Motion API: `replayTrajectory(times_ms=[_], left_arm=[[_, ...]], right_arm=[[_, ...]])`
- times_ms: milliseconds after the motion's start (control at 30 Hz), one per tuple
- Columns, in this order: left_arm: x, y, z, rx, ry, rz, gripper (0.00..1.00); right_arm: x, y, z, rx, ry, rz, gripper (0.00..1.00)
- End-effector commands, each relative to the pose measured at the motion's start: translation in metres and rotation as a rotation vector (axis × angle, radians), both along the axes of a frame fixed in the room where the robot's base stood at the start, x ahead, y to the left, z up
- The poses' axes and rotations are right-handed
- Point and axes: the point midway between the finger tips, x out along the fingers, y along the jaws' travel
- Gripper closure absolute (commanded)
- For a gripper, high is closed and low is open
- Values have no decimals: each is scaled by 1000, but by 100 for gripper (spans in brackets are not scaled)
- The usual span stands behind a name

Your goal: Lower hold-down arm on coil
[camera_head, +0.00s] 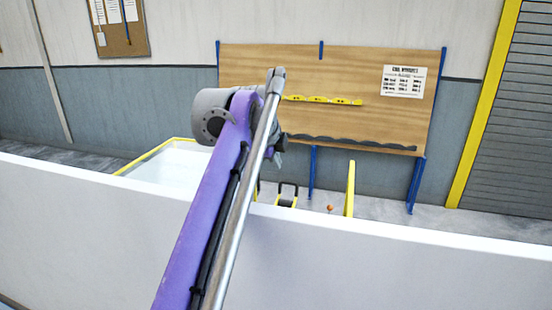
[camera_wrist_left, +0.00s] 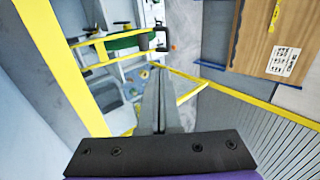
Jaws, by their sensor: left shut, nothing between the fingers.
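My left gripper (camera_head: 278,160) is partly hidden behind my purple arm and a silver rod in the head view. In the left wrist view the gripper (camera_wrist_left: 160,72) has its grey fingers together and empty, pointing toward yellow-railed machinery. A green and black rounded part (camera_wrist_left: 122,42) lies among the yellow rails; I cannot tell if it is the coil. A black handle-like loop (camera_wrist_left: 162,40) stands beside it, apart from my fingers. A similar black loop (camera_head: 287,192) shows above the white wall in the head view. I cannot identify the hold-down arm for sure. My right gripper is not in view.
A long white wall (camera_head: 400,240) crosses the foreground. A yellow post (camera_head: 350,188) stands behind it. A wooden board (camera_head: 330,75) with a yellow level (camera_head: 320,99) hangs at the back.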

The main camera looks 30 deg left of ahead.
Motion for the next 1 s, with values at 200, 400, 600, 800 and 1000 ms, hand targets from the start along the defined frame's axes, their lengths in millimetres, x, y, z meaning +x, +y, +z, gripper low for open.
replayTrajectory(times_ms=[200, 400, 600, 800, 1000], left_arm=[[-2, 0, 5, 0, -2, 1, 100], [-23, -4, 29, -1, -2, 2, 100], [-49, -9, 60, -1, -2, 2, 100], [-65, -12, 80, 0, -1, 0, 100], [-69, -14, 85, 0, -1, 0, 100]], right_arm=[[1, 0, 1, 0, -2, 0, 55], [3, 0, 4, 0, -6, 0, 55], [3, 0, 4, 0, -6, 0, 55], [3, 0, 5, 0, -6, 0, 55], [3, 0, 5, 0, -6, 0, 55]])
